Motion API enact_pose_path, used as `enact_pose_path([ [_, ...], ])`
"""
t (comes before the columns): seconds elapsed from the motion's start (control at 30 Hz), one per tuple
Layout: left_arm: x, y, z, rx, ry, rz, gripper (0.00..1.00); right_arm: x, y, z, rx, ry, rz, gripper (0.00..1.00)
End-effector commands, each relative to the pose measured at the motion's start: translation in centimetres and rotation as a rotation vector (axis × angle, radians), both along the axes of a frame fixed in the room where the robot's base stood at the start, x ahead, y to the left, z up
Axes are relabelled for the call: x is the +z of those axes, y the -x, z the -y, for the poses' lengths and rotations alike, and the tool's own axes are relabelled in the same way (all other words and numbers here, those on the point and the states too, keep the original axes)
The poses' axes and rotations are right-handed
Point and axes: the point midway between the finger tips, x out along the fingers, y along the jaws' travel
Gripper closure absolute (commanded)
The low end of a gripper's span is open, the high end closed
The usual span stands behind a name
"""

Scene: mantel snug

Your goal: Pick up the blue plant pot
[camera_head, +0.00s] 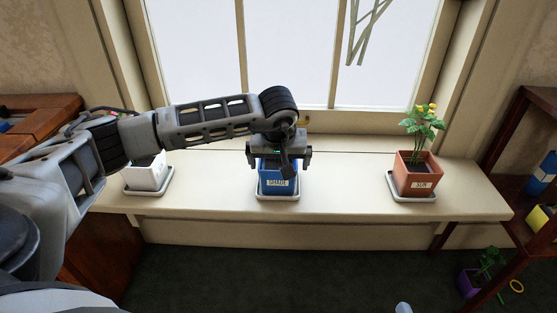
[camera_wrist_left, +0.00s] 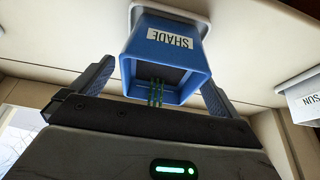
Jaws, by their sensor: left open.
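The blue plant pot (camera_head: 277,184), labelled SHADE, stands on a pale saucer (camera_head: 278,196) in the middle of the window sill. My left gripper (camera_head: 279,165) is over it from above and hides its top and its plant. In the left wrist view the blue pot (camera_wrist_left: 163,58) appears upside down, with green stems inside. The two fingers of the open gripper (camera_wrist_left: 155,90) lie on either side of the pot's rim. I cannot tell whether they touch it.
A white pot (camera_head: 147,176) stands to the left, partly behind my arm. The window is behind. A purple pot (camera_head: 470,283) is at the lower right, by a wooden shelf (camera_head: 509,180).

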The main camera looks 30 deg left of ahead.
Motion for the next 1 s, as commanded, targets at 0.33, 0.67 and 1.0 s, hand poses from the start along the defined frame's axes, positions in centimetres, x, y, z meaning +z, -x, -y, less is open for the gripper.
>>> enact_pose_path([
  [0.33,-4.2,-1.8,-1.3,0.001,0.002,0.0,0.0,0.2,0.0,-0.5,0.009,-0.106,0.012,0.0],
  [0.67,-4.4,-1.9,-1.4,0.001,0.001,-0.001,0.11,1.5,-0.4,-0.6,0.004,-0.13,0.037,0.0],
  [1.0,-4.2,-2.0,-1.4,0.001,0.001,0.003,0.53,1.2,-0.4,-0.6,0.004,-0.126,0.03,0.0],
])
